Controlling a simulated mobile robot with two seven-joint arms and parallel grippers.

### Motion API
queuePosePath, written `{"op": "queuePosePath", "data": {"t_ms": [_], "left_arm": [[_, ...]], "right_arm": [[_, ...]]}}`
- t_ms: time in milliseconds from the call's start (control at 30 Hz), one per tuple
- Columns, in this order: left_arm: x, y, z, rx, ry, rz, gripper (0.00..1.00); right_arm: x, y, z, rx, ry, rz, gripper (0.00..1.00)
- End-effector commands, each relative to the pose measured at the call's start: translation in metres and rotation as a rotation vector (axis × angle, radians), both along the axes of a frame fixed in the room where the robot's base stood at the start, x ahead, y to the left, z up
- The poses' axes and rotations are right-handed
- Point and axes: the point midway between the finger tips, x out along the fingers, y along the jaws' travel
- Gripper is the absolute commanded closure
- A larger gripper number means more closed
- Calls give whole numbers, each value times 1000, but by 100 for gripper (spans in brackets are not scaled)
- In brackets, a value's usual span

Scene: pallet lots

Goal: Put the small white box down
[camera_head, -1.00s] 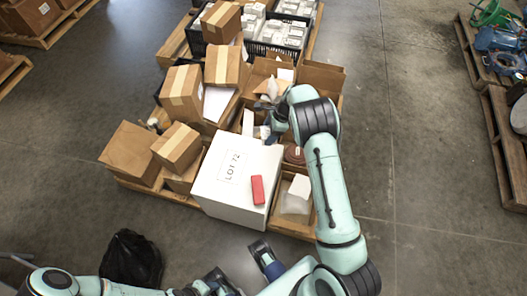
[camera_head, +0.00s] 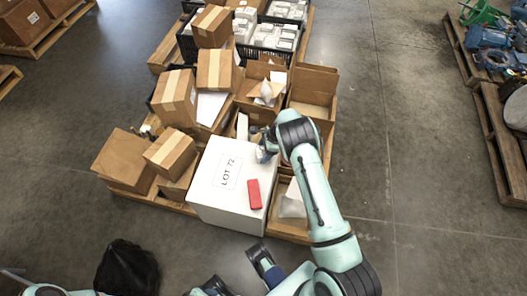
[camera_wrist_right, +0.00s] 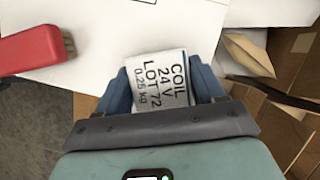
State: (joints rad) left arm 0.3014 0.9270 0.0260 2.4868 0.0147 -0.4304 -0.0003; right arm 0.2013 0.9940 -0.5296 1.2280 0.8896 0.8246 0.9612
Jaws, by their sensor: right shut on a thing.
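My right gripper (camera_head: 264,151) is at the back right corner of the large white LOT 72 box (camera_head: 208,203). In the right wrist view it is shut on the small white box (camera_wrist_right: 160,82), labelled COIL 24 V LOT 72, between its blue fingers. The small box is over the white top near the edge. I cannot tell whether it touches the top. The fingers mostly hide it in the head view. My left arm is at the bottom of the head view, and its jaw state is unclear.
A red-handled brush (camera_head: 254,194) lies on the large box's top, also in the right wrist view (camera_wrist_right: 35,48). The top's left part is clear apart from a label. Brown cartons (camera_head: 169,153) crowd the left, and open compartments (camera_head: 313,92) lie behind and right.

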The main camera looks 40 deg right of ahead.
Motion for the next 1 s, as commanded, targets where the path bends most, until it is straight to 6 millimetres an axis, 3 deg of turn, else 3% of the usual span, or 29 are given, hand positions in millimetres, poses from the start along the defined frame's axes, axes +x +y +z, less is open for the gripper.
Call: {"op": "queuePosePath", "data": {"t_ms": [167, 200, 267, 667, 1000], "left_arm": [[1, 0, -4, 2, -4, 1, 57], [2, 0, -4, 1, -6, 2, 57], [2, 0, -3, 1, -5, 2, 57], [-1, 0, 2, -1, 2, -1, 57], [-4, 0, 9, -2, 14, -3, 57]], "right_arm": [[0, 0, -4, 0, 0, 0, 72], [0, 0, -4, 0, 1, 0, 22], [0, 0, -3, 0, 1, 0, 6], [0, -1, 4, 0, 0, 0, 6], [-13, -24, 68, -1, -2, -2, 6]]}}
